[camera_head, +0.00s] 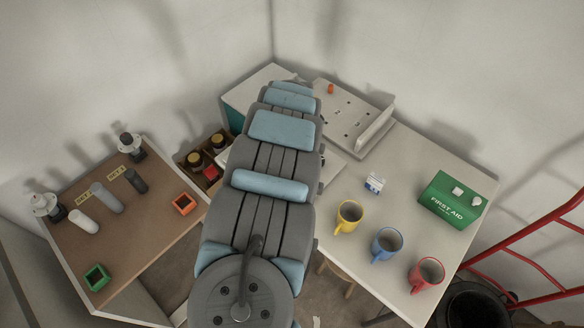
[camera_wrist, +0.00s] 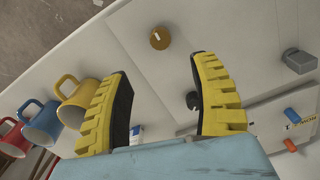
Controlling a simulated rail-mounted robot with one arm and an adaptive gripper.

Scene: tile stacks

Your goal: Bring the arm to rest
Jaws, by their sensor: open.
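My gripper (camera_wrist: 161,68) shows in the wrist view with its two yellow ribbed fingers spread wide. Nothing is between them, and it is above the white table (camera_wrist: 140,20). In the head view my grey and blue arm stretches up the middle, toward the back corner. My gripper is hidden behind the arm there.
Yellow (camera_head: 348,217), blue (camera_head: 386,244) and red (camera_head: 426,274) mugs stand on the right table, near a green first aid box (camera_head: 450,200). A white board (camera_head: 350,115) with holes lies behind. The left brown table (camera_head: 140,220) holds grey cylinders and small open boxes.

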